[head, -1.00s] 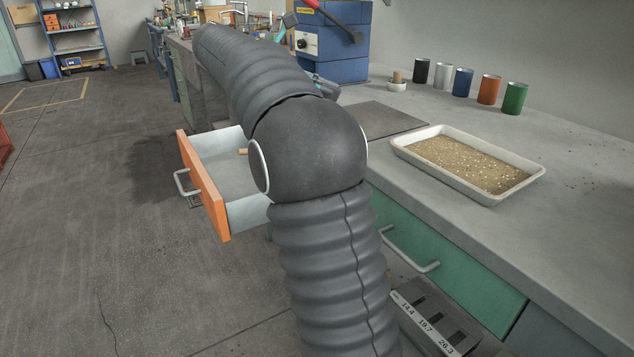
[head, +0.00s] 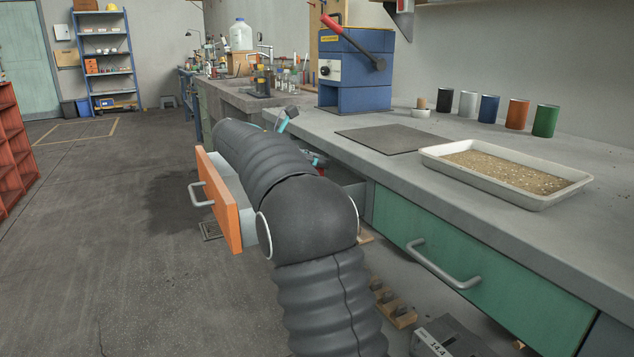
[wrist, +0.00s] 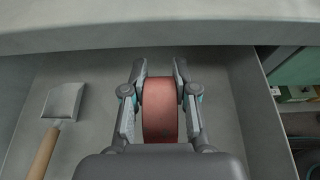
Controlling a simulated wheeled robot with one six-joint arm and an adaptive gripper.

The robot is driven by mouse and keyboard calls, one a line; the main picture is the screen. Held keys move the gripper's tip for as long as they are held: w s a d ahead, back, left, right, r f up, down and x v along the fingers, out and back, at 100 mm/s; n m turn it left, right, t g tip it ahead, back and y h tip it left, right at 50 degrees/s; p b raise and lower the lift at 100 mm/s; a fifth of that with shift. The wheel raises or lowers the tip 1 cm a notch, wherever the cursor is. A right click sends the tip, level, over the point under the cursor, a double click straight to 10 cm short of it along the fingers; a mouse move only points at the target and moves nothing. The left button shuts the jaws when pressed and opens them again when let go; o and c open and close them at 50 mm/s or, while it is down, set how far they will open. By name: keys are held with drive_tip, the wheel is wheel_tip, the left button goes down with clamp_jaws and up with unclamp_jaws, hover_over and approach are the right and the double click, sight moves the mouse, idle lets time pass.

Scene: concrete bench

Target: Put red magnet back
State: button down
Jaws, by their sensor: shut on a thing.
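A red magnet (wrist: 160,108), a thick rounded block, is between the fingers of my gripper (wrist: 160,75) in the wrist view. My gripper is shut on it, one finger on each side. Both are over the inside of an open grey drawer (wrist: 85,100); I cannot tell whether the magnet touches the drawer floor. In the head view the drawer's orange front (head: 222,202) stands out from the bench, and my arm hides most of its inside and the fingertips.
A scoop with a wooden handle (wrist: 45,152) lies at the left in the drawer. The bench edge (wrist: 160,30) crosses above the drawer's far part. On the bench are a sand tray (head: 440,165), a dark mat (head: 380,139), several coloured cans and a blue machine (head: 355,70).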

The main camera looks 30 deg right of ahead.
drive_tip(key=shift+f+b, duration=0.6)
drive_tip(key=shift+f, duration=1.25)
drive_tip(key=shift+f, duration=0.1)
drive_tip(key=c, duration=0.9)
unclamp_jaws()
drive_tip(key=p+v, duration=0.2)
drive_tip(key=v, duration=1)
drive_tip(key=shift+s+p, duration=0.1)
drive_tip(key=shift+p, duration=0.2)
